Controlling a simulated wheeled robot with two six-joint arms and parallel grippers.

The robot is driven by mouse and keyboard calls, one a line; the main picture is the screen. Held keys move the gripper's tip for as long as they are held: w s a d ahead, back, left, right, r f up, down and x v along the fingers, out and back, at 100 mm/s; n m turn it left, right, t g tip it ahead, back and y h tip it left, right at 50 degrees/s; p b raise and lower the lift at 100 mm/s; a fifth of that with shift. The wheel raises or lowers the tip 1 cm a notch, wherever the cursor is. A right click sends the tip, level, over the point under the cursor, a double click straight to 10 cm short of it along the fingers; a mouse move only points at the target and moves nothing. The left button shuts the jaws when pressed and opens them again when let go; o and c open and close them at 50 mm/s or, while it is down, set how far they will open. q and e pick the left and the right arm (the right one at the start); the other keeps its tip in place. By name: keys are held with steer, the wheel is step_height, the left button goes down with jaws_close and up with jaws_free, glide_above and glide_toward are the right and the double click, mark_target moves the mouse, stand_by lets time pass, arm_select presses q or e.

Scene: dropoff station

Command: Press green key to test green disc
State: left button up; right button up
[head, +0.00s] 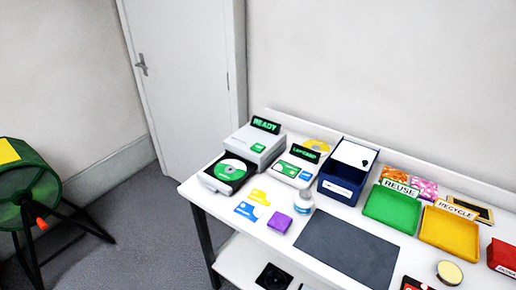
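A grey disc tester (254,142) stands at the left end of the white table, with a small dark display reading READY (266,125). A green disc (232,168) lies in its black tray (212,182), which sticks out at the front. A green key (258,148) is on the tester's front face. A second device (296,168) just right of it has its own display and a green and a blue patch. Neither of my grippers is in view.
On the white table (275,207) are a blue box (342,178), a purple block (279,223), a bottle (304,201), a dark mat (347,247), a green REUSE tray (393,206) and a yellow RECYCLE tray (449,233). A green drum (27,186) stands on the floor at left.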

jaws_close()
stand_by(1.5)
